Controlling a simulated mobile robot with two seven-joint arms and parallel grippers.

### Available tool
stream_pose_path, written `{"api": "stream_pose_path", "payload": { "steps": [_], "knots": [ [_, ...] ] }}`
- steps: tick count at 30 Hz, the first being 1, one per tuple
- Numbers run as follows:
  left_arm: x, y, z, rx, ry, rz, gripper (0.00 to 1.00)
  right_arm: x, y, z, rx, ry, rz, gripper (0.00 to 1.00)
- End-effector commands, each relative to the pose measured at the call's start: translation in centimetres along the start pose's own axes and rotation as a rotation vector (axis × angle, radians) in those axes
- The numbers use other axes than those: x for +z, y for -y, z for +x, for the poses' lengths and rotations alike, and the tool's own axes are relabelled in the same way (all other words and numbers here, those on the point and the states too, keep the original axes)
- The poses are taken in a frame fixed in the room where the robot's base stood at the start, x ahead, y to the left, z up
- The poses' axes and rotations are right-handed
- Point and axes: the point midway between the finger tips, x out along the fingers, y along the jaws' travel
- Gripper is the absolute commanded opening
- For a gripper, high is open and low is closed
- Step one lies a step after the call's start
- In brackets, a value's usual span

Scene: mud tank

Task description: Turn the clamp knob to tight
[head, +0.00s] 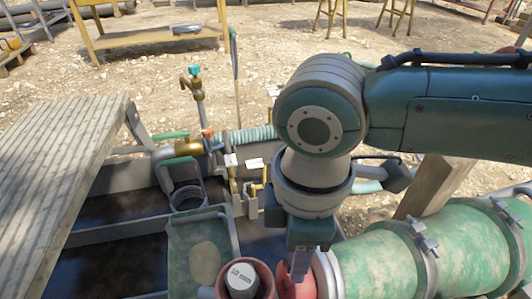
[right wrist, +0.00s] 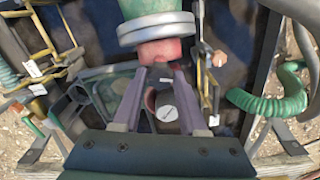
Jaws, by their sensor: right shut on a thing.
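My right gripper (head: 302,268) points down at the near end of the large green pipe (head: 390,262). Its two fingers also show in the right wrist view (right wrist: 160,72), with the tips at either side of a red piece (right wrist: 159,52) at the pipe's grey-flanged end. The fingers appear shut on this red piece, which also shows in the head view (head: 300,287). Grey clamps (head: 428,250) with small bolt fittings circle the green pipe. I cannot make out for sure which part is the clamp knob. My left gripper is not in view.
A red cup with a grey cylinder (head: 240,277) marked in mm stands just left of my right gripper. Brass valves (head: 178,148), a green hose (head: 250,135) and tagged levers line the tank. A slatted walkway (head: 60,170) lies at left.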

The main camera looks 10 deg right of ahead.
Motion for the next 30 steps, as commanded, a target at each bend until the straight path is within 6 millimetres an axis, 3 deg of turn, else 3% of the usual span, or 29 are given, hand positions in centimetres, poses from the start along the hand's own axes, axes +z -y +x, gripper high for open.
{"api": "stream_pose_path", "payload": {
  "steps": [11,30],
  "knots": [
    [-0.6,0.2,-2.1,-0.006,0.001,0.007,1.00,0.0,0.1,-0.4,-0.005,0.002,0.137,0.00],
    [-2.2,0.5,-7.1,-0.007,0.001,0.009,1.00,-0.1,0.2,-0.3,-0.006,0.001,0.725,0.00]
  ]
}}
